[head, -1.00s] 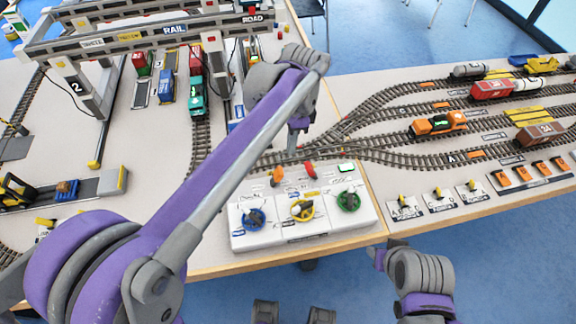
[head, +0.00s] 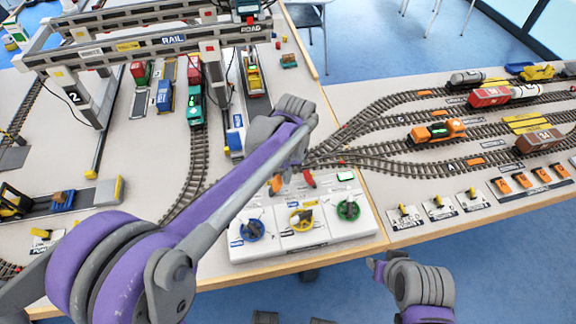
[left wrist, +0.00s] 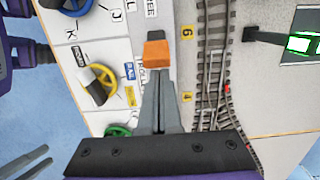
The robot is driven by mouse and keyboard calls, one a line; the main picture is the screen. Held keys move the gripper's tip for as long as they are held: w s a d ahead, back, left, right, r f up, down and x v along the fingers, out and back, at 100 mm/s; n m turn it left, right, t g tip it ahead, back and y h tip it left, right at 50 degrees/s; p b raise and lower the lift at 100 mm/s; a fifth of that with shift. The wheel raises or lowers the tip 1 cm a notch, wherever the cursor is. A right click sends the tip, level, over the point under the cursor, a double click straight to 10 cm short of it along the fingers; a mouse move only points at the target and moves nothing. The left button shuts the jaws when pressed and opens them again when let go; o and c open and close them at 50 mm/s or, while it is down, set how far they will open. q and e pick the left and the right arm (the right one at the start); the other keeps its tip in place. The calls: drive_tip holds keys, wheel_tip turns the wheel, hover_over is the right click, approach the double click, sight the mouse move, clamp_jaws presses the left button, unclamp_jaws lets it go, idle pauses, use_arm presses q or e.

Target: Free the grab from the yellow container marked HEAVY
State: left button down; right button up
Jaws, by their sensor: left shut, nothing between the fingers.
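A white control panel (head: 290,250) carries a blue wheel (head: 250,230), a yellow wheel (head: 301,219), a green wheel (head: 348,209), an orange lever (head: 276,185) and a red lever (head: 308,179). My left gripper (left wrist: 158,76) is shut and empty, its tips close to an orange block (left wrist: 157,53) over the panel; I cannot tell whether they touch. In the head view its fingers are hidden. My right gripper (head: 377,266) is off the panel's front right; its fingers (left wrist: 35,163) appear apart. A yellow container (head: 252,78) sits under the gantry; no HEAVY mark is readable. The grab cannot be made out.
The gantry crane (head: 150,48) spans the back left, with a blue container (head: 164,96) and a teal locomotive (head: 194,108) below. Tracks with an orange locomotive (head: 437,132) fill the right table. The floor in front of the tables is open.

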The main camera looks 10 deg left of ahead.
sight(275, 182)
use_arm(q)
drive_tip(key=shift+f, duration=0.35)
drive_tip(key=shift+a+r, duration=0.1)
drive_tip(key=shift+s+a+r+h, duration=0.1)
drive_tip(key=shift+a+h, duration=0.05)
drive_tip(key=shift+h, duration=0.25)
drive_tip(key=shift+a+r, duration=0.1)
drive_tip(key=shift+a, duration=0.05)
drive_tip(key=shift+s+a+r+t+h, duration=0.15)
drive_tip(key=shift+a+t+h, duration=0.2)
drive_tip(key=shift+h, duration=0.2)
drive_tip(key=shift+s+a+r+t+h, duration=0.15)
drive_tip(key=shift+a+t+h, duration=0.1)
drive_tip(key=shift+a+h, duration=0.25)
drive_tip(key=a+h, duration=0.1)
drive_tip(key=h, duration=0.1)
drive_tip(key=s+a+t+h, duration=0.1)
drive_tip(key=h, duration=0.1)
drive_tip(key=shift+a+r, duration=0.15)
drive_tip(key=shift+a, duration=0.25)
drive_tip(key=shift+d, duration=0.2)
drive_tip(key=shift+r, duration=0.15)
